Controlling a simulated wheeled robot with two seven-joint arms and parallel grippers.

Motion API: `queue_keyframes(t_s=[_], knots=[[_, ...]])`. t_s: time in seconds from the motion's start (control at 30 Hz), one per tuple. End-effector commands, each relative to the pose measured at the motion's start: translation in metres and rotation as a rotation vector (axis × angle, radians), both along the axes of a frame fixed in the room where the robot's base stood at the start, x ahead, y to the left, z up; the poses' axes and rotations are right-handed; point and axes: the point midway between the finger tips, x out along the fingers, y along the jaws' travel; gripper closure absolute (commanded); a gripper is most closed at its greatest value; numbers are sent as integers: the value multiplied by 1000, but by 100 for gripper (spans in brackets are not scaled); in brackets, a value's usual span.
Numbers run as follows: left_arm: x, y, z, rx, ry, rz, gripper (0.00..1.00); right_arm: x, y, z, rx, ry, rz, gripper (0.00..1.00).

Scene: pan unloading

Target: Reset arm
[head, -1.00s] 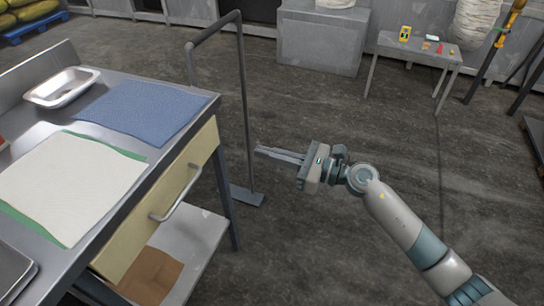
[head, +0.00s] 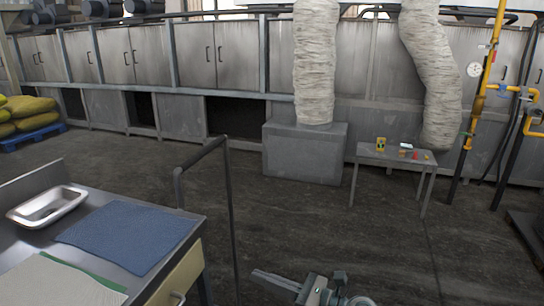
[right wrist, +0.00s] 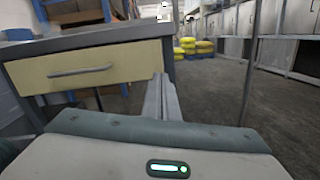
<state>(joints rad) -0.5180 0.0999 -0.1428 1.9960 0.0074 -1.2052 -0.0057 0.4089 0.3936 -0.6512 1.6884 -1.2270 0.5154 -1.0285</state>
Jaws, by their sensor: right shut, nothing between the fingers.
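My right gripper (head: 276,281) shows at the bottom of the head view, to the right of the steel worktable (head: 22,233). Its fingers are together with nothing between them, pointing left toward the table. In the right wrist view the shut fingers (right wrist: 162,100) point ahead, beside the table's cream drawer (right wrist: 90,70) and apart from it. My left gripper is in neither view.
A metal pan (head: 47,206), a blue mat (head: 128,233) and a white cloth (head: 60,282) lie on the worktable. A dark rail frame (head: 229,200) stands beside it. A small table (head: 392,158) with several small items stands farther back. Open floor lies on the right.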

Motion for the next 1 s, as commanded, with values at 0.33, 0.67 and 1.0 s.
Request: queue_keyframes(t_s=[0.33, 0.67, 1.0], knots=[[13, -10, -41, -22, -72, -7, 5, 20, -88, -120, 684, 922, -420, 100], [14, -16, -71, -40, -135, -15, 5, -63, -170, -292, 1282, 1573, -855, 100], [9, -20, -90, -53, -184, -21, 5, -225, -209, -425, 1817, 1958, -1313, 100]])
